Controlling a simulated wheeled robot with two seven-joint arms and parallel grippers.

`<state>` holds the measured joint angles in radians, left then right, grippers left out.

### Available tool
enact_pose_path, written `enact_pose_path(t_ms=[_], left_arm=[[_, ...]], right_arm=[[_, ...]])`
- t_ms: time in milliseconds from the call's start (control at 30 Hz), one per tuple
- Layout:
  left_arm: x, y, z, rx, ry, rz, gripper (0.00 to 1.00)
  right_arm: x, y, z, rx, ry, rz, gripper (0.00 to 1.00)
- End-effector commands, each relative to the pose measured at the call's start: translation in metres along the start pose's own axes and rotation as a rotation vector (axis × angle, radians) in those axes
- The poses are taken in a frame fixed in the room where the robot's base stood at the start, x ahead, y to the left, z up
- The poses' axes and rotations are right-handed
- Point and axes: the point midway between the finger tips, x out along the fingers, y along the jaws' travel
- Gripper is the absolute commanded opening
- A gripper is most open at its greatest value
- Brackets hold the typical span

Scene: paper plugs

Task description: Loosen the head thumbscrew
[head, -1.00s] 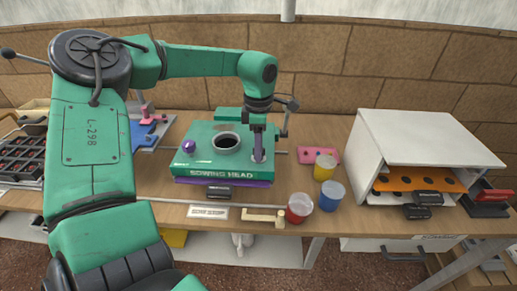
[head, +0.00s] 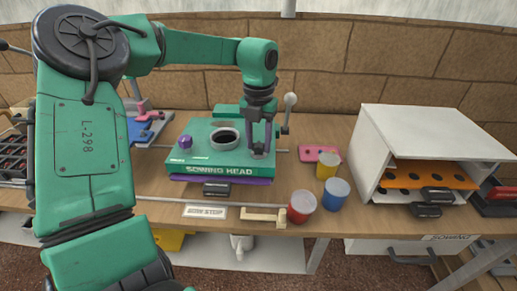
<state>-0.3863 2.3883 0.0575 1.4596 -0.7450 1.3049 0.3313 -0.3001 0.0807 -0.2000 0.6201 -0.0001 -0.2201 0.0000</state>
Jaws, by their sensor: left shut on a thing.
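The green sowing head (head: 205,160) sits on the bench, with a dark round opening on top and a purple knob (head: 185,142) at its left. My left gripper (head: 258,150) points down at the head's right end. It is shut on the head thumbscrew there, which its fingers almost wholly hide. I cannot tell how far the screw is turned. My right gripper is not in view.
A lever with a pale ball (head: 290,99) stands just behind my left gripper. Yellow (head: 327,165), blue (head: 336,194) and red (head: 301,207) cups stand to the right. A white cabinet (head: 430,135) with an orange holed sheet is farther right.

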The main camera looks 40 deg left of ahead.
Motion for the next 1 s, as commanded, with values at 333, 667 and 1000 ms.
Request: enact_pose_path(t_ms=[333, 667, 1000], left_arm=[[0.002, 0.0, 0.0, -0.773, -0.003, 0.002, 0.0], [-0.001, 0.0, 0.0, -0.916, -0.001, -0.001, 0.0], [0.0, 0.0, 0.0, -0.914, 0.0, -0.001, 0.72]], right_arm=[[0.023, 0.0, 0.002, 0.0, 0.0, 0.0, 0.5], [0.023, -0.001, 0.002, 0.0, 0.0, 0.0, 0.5], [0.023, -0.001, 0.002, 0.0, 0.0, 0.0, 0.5]])
